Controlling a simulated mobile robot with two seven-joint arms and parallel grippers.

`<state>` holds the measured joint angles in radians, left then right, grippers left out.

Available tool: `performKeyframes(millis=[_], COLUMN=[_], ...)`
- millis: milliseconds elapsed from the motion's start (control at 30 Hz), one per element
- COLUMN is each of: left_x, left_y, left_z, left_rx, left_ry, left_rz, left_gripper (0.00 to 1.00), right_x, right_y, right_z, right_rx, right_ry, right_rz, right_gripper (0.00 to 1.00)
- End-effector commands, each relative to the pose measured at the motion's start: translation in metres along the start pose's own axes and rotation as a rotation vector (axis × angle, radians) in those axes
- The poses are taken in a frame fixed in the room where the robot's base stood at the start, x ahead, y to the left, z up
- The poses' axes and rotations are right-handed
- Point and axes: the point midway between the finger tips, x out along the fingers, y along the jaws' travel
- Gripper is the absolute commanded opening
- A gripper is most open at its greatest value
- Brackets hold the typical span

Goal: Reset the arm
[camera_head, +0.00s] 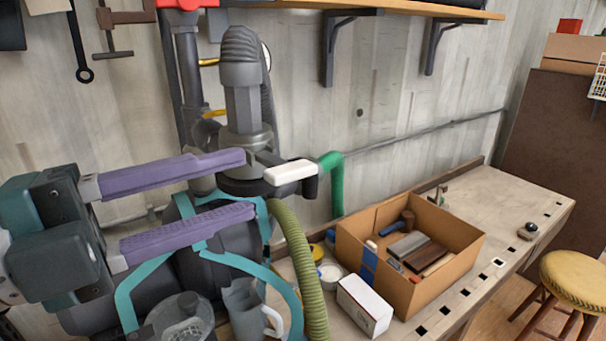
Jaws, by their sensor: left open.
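My left gripper (250,183) comes in from the left, with a dark teal body and two long purple fingers. The fingers are spread apart, one above the other, and nothing is held between them. The fingertips are in front of a grey machine (243,100) with a ribbed top, close to it in the picture; I cannot tell whether they touch. My right gripper is not in view.
A workbench (500,205) runs along the wall. On it are a cardboard box (455,262) of tools and a white box (365,305). A green hose (300,260) hangs beside the machine. A shelf (400,8) is above; a yellow stool (575,275) stands right.

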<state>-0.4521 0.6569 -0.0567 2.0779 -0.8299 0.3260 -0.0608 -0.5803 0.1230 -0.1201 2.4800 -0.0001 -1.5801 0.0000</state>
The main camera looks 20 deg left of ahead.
Motion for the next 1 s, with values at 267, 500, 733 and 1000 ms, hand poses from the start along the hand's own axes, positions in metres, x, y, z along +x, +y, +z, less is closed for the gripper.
performKeyframes(millis=[267, 500, 733, 1000], left_x=[0.001, -0.013, -0.071, -0.124], left_y=[-0.002, -0.003, 0.076, 0.151], left_z=[0.004, 0.058, 0.07, -0.025], left_rx=[-0.019, -0.369, -0.95, -1.424], left_ry=[-0.028, -0.455, -1.004, -1.337], left_rz=[-0.01, -0.101, 0.029, 0.438], left_gripper=[0.42, 0.42, 0.42, 0.42], right_x=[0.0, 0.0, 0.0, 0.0], right_y=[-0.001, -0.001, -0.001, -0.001], right_z=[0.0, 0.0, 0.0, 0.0], right_rx=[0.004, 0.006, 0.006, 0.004], right_ry=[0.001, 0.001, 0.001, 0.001], right_rz=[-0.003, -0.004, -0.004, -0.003], right_gripper=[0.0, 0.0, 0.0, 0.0])
